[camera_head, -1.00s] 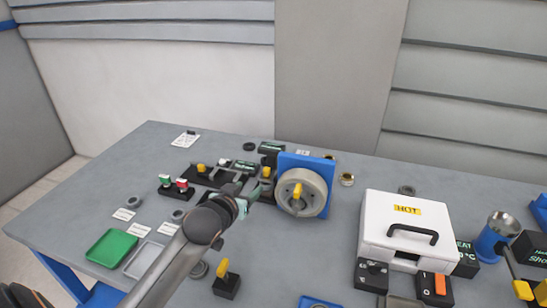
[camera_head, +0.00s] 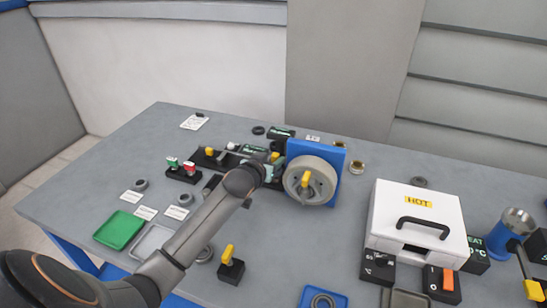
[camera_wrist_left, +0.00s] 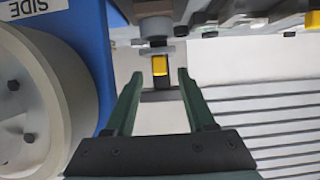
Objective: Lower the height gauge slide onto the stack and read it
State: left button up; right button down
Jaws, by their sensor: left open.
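My left gripper (camera_head: 268,172) reaches in over the table, just left of the blue panel, and is largely hidden behind its own wrist. In the left wrist view its dark green fingers (camera_wrist_left: 157,78) are open. A small yellow-tipped piece (camera_wrist_left: 160,65) on a grey and black fitting shows between and just beyond the fingertips; I cannot tell whether they touch it. It may be the height gauge slide. In the head view a yellow piece (camera_head: 276,156) shows beside the gripper, by a black fixture (camera_head: 205,161). The stack and any reading cannot be made out. My right gripper is not in view.
A blue panel (camera_head: 329,150) with a grey wheel (camera_head: 298,182) stands close right of the gripper. A white box marked HOT (camera_head: 390,218) stands further right. A green tray (camera_head: 119,230), a grey tray (camera_head: 150,244) and several rings lie front left. The back-left tabletop is mostly clear.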

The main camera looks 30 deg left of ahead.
aim_at(276, 157)
pick_arm(q)
jog(key=shift+x, duration=1.25)
jog(key=shift+c, duration=0.2)
grip_shut()
dwell(0.4)
